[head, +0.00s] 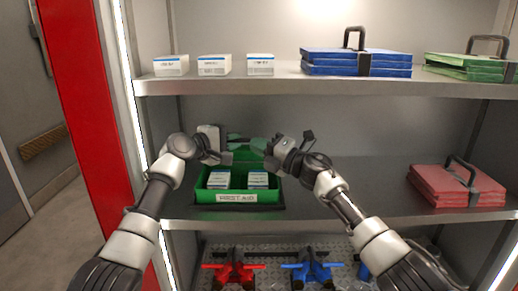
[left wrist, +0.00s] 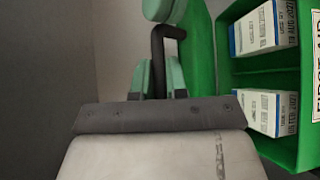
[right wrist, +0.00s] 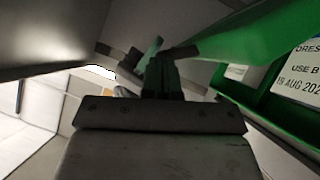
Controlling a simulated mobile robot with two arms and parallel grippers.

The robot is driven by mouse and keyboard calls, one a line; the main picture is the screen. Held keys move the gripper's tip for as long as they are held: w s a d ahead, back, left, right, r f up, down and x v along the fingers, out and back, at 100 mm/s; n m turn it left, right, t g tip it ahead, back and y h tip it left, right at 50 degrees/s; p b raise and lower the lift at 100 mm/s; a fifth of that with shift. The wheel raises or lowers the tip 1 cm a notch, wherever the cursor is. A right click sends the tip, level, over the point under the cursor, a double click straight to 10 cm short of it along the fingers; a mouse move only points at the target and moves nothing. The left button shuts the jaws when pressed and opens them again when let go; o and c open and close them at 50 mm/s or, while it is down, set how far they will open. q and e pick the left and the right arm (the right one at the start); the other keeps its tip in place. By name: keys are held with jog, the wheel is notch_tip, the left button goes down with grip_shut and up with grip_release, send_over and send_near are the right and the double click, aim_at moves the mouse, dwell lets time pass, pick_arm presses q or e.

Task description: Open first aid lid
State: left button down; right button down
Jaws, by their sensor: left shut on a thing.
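The green first aid box (head: 237,197) stands on the middle shelf, its front labelled FIRST AID, with its inside showing. Two small white boxes (head: 218,180) lie in it. Its green lid (left wrist: 205,65) is raised at the back; in the head view my grippers partly hide it. My left gripper (left wrist: 158,82) is shut on the dark bent lid handle (left wrist: 166,38). It is at the left of the lid in the head view (head: 228,156). My right gripper (right wrist: 163,75) is at the lid's right, close to the lid's edge (right wrist: 235,38); whether its fingers are closed is unclear.
The upper shelf (head: 230,86) above my grippers holds small white boxes, blue folders (head: 355,62) and green folders (head: 465,66). Red folders (head: 457,186) lie to the right on the middle shelf. A red tool (head: 233,268) and blue tool (head: 312,270) stand below.

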pick_arm(q)
jog(key=shift+d+f, duration=0.1)
jog(key=shift+d, duration=0.05)
jog(key=c, duration=1.4)
grip_release()
pick_arm(e)
jog(key=shift+w+r, duration=0.2)
jog(key=shift+r, duration=0.1)
